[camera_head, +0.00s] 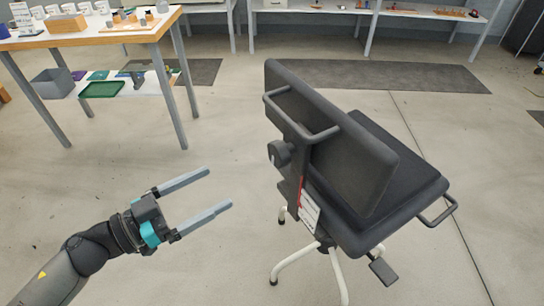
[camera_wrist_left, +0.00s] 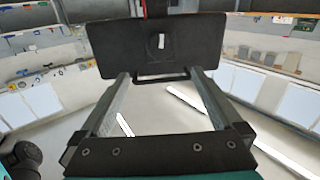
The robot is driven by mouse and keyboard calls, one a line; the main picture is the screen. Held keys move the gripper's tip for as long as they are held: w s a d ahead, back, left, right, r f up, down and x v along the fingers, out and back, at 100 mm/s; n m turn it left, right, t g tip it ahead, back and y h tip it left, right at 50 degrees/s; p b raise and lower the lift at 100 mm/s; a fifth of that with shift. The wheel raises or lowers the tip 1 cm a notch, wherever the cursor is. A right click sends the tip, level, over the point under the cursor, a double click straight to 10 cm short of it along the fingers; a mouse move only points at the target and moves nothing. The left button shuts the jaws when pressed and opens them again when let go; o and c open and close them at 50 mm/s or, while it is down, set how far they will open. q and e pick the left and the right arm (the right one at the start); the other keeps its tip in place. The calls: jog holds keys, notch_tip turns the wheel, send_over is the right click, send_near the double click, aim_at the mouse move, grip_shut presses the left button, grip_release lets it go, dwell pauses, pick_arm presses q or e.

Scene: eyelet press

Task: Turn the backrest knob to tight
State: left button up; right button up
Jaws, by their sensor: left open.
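The backrest knob (camera_head: 280,152) is a dark round knob on the rear of the black chair's backrest (camera_head: 335,140), below a bar handle (camera_head: 318,136). In the left wrist view a dark round shape with a white mark, which looks like the knob (camera_wrist_left: 161,43), shows on the back of the backrest (camera_wrist_left: 115,48). My left gripper (camera_head: 220,187) is open and empty. Its fingers point toward the chair, left of the knob and clearly apart from it. My right gripper is out of view.
The chair has a black seat (camera_head: 410,185), pale legs (camera_head: 296,262) and a side handle (camera_head: 440,213). A table (camera_head: 150,38) with boxes and cups stands at the upper left. Benches line the back wall. The floor between my left gripper and the chair is clear.

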aim_at(274, 156)
pick_arm(q)
jog(key=b+x, duration=0.1)
jog(key=x, duration=1.2)
jog(key=shift+w+d+b, duration=0.1)
jog(key=shift+w+b, duration=0.1)
jog(key=shift+b, duration=0.1)
jog(key=shift+w+d, duration=0.35)
jog(key=shift+d, duration=0.25)
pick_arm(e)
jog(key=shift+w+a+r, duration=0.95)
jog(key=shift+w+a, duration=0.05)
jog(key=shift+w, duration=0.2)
pick_arm(q)
jog(key=c, duration=1.3)
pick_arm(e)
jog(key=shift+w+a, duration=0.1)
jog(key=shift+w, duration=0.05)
